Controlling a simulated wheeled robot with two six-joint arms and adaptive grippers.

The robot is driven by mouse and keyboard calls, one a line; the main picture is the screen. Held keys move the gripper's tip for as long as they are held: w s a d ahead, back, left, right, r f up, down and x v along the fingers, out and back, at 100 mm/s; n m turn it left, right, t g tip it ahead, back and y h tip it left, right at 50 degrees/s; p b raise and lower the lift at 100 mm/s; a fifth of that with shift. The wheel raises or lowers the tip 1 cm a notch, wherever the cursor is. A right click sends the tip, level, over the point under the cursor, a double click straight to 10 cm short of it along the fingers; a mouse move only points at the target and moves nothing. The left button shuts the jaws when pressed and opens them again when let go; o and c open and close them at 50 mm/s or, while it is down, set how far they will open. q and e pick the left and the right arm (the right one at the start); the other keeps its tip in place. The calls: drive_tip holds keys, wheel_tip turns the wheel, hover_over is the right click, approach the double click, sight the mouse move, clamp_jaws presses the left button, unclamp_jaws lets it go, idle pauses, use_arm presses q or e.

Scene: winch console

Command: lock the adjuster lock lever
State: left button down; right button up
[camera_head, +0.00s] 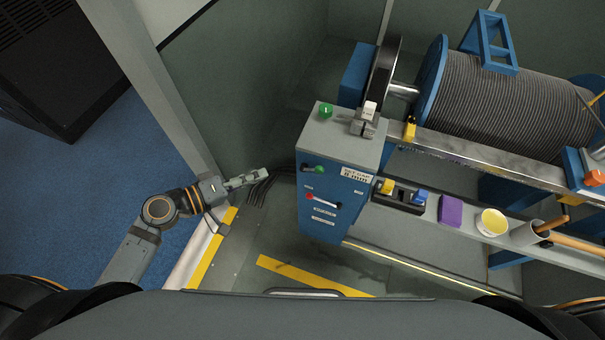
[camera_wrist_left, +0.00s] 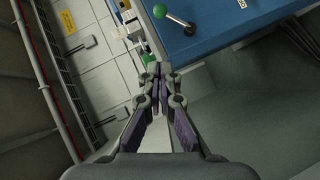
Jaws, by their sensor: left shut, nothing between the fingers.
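The blue winch console (camera_head: 322,221) has two small levers on its front face. One has a green ball knob (camera_head: 319,169); below it is a lever with a red knob (camera_head: 310,195) and a silver rod between small labels. I cannot read the labels to tell which is the adjuster lock lever. My left gripper (camera_head: 266,173) is shut and empty, left of the console and apart from it. In the left wrist view the closed fingertips (camera_wrist_left: 153,69) point near the console's edge, and a green ball lever (camera_wrist_left: 160,11) shows above them. My right gripper is not in view.
A green button (camera_head: 326,110) is on the console top. The cable drum (camera_head: 500,110) stands behind right.

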use_arm(q)
drive_tip(key=shift+w, duration=0.1)
drive_tip(key=p, duration=0.3)
hover_over(303, 170)
drive_tip(key=s, duration=0.3)
wheel_tip(303, 170, down, 4)
drive_tip(key=shift+d+f, duration=0.15)
